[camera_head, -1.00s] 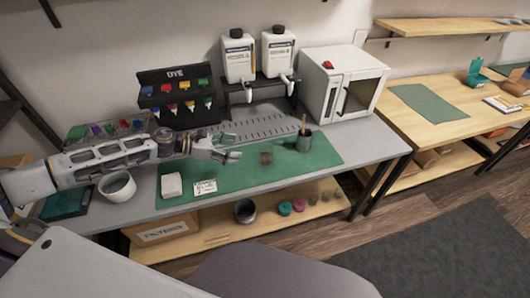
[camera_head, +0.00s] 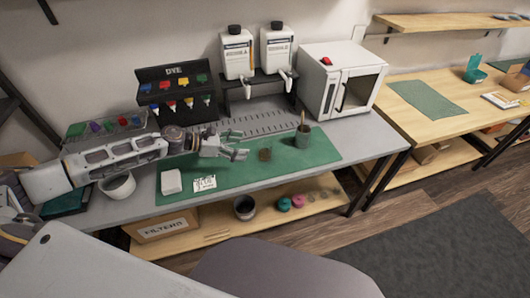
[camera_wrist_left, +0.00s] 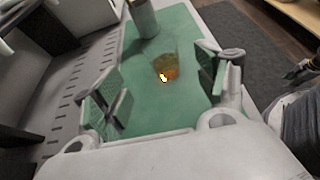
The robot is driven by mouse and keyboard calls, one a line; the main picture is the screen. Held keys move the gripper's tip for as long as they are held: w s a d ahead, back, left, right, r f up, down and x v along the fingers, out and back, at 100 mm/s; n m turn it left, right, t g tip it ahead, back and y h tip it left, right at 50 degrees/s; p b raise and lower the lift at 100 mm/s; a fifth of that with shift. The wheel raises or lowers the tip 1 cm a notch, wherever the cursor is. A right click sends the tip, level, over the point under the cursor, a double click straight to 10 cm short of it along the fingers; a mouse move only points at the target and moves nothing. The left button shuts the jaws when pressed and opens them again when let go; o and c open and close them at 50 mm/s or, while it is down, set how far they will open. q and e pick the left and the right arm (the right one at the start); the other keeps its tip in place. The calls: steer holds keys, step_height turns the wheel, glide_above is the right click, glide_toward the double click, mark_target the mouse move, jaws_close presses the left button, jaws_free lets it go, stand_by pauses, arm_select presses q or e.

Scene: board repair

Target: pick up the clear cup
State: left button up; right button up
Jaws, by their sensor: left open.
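The clear cup (camera_head: 264,154) stands on the green mat (camera_head: 322,154) and looks small and brownish in the head view. In the left wrist view the clear cup (camera_wrist_left: 165,66) is see-through, with an orange-brown patch low in it. My left gripper (camera_head: 240,145) is open and empty, just left of the cup in the head view. In the left wrist view the cup lies ahead, between the lines of the spread fingers (camera_wrist_left: 160,85), apart from both pads. My right gripper is not in view.
A grey-green holder (camera_head: 303,137) with a stick stands right of the cup. A white block (camera_head: 171,182) and a printed card (camera_head: 204,184) lie on the mat's left part. Behind are a dye rack (camera_head: 176,90), white bottles (camera_head: 238,54) and a white machine (camera_head: 340,82).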

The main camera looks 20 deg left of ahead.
mark_target(265, 152)
arm_select(q)
steer(key=shift+w+d+f, duration=0.2)
steer(key=shift+w+d, duration=0.2)
steer(key=shift+d, duration=0.15)
steer(key=shift+x, duration=1)
steer(key=shift+p+x, duration=0.3)
steer(key=shift+x, duration=0.75)
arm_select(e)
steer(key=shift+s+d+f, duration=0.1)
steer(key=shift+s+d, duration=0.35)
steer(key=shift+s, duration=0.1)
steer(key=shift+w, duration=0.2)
